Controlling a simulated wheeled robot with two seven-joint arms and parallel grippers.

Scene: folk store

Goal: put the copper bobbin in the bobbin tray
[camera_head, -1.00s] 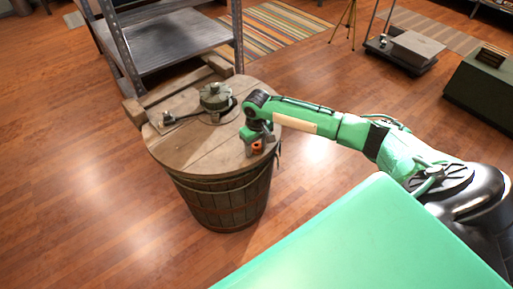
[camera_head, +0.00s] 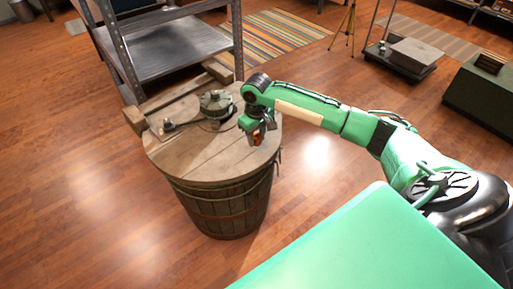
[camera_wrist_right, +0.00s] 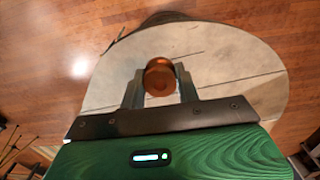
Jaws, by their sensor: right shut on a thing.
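The copper bobbin (camera_head: 258,140) is between the fingers of my right gripper (camera_head: 259,138), over the right part of the barrel's wooden top. In the right wrist view the round copper bobbin (camera_wrist_right: 160,77) sits between the two fingertips of my right gripper (camera_wrist_right: 160,88), which is shut on it. The bobbin appears held above the lid; the exact gap is hard to tell. My left gripper is not in view. I cannot make out a bobbin tray.
The wooden barrel (camera_head: 222,207) carries a round lid (camera_head: 195,155) with a metal mechanism (camera_head: 215,103) and a small crank-like part (camera_head: 168,127). A metal shelf (camera_head: 170,55) stands behind. Open wooden floor (camera_head: 70,190) lies to the left.

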